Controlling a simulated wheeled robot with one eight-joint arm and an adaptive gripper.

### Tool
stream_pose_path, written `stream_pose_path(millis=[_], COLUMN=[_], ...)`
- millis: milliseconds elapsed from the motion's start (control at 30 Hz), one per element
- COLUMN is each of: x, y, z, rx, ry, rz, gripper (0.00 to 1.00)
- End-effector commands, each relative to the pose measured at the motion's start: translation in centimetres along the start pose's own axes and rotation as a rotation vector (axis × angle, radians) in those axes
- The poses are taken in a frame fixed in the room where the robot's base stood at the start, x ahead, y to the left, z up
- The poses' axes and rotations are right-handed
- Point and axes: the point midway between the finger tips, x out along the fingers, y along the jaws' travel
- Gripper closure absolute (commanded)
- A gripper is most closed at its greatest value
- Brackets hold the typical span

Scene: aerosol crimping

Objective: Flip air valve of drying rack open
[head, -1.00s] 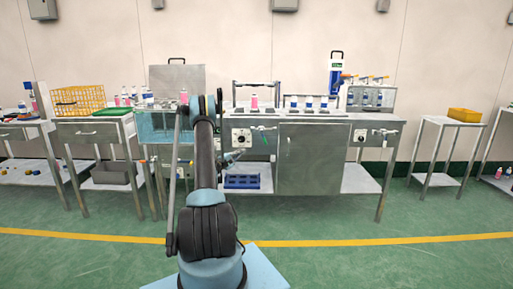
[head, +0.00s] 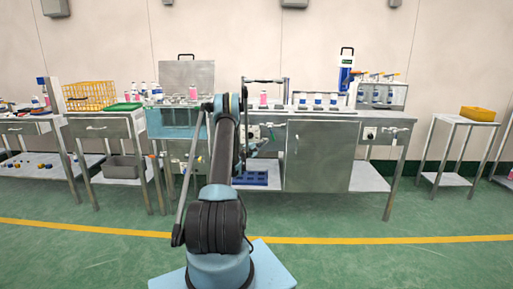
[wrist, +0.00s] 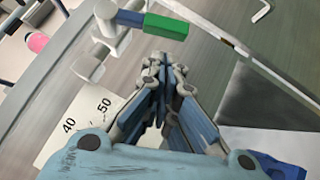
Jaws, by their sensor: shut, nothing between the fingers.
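In the wrist view a small valve with a green and blue handle (wrist: 167,25) sits on a pale pipe fitting, just above my gripper's tips. My gripper (wrist: 163,66) is shut and empty, with its fingertips below the handle and a visible gap between them in the picture. A white dial plate (wrist: 72,128) marked 40 and 50 lies to the left of the fingers. In the head view the dial panel (head: 251,131) is on the front of the middle bench, partly hidden by my arm. The drying rack itself cannot be told for sure.
A steel cabinet (head: 318,157) stands right of the dial panel. A blue crate (head: 251,179) is on the lower shelf. Several bottles stand on the bench top. A second valve (head: 388,131) is on the right bench front. The green floor in front is clear.

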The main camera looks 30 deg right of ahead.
Motion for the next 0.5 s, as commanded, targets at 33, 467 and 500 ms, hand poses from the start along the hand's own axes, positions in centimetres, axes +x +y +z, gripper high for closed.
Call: stream_pose_path(millis=[33, 467, 500], x=[0.37, 1.23, 1.22], y=[0.01, 0.00, 0.00], z=[0.36, 1.25, 1.25], rx=[0.000, 0.000, 0.000], ry=[0.001, 0.002, 0.002], rz=[0.000, 0.000, 0.000], gripper=[1.00, 1.00, 1.00])
